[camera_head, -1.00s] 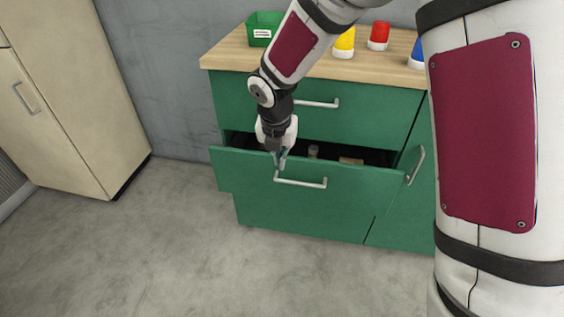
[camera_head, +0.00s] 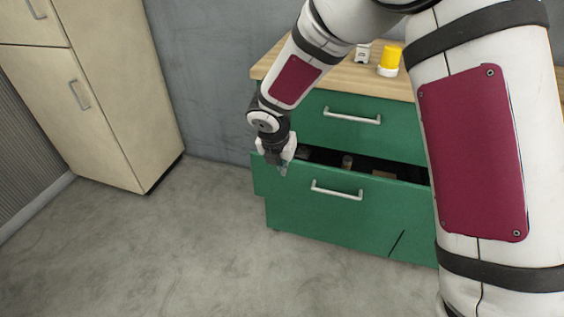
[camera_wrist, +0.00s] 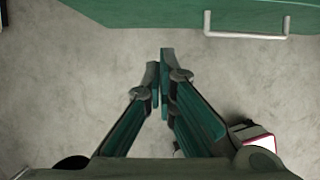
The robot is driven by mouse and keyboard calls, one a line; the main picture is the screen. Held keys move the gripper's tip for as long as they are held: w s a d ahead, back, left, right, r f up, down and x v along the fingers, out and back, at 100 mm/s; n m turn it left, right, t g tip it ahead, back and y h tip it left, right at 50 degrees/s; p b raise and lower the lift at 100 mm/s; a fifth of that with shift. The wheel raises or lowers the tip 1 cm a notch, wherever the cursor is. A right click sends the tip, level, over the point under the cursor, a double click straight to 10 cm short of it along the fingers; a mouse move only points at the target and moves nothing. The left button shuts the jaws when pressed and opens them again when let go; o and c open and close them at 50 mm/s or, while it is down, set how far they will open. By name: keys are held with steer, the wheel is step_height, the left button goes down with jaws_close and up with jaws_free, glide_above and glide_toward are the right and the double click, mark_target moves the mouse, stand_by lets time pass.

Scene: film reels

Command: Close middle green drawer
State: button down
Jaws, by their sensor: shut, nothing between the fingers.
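The middle green drawer (camera_head: 300,182) stands pulled out, its dark inside showing small items. Its pale bar handle (camera_head: 338,190) is on the front face. My gripper (camera_head: 284,171) is at the left end of the drawer front, left of the handle, pointing down. Its fingers are shut and empty. In the wrist view the shut fingertips (camera_wrist: 161,62) are over floor, and the drawer's green front (camera_wrist: 130,12) and handle (camera_wrist: 247,35) lie along the top edge. I cannot tell whether the fingers touch the drawer.
The top drawer (camera_head: 325,104) above is shut. A yellow-and-white object (camera_head: 389,60) and a small white one (camera_head: 363,53) stand on the wooden top (camera_head: 308,66). A beige cabinet (camera_head: 105,120) stands at the left. The grey floor (camera_head: 190,240) in front is clear.

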steer(key=w+d+f+b, duration=0.2)
steer(key=w+f, duration=0.4)
steer(key=shift+f, duration=0.15)
steer(key=shift+w, duration=0.15)
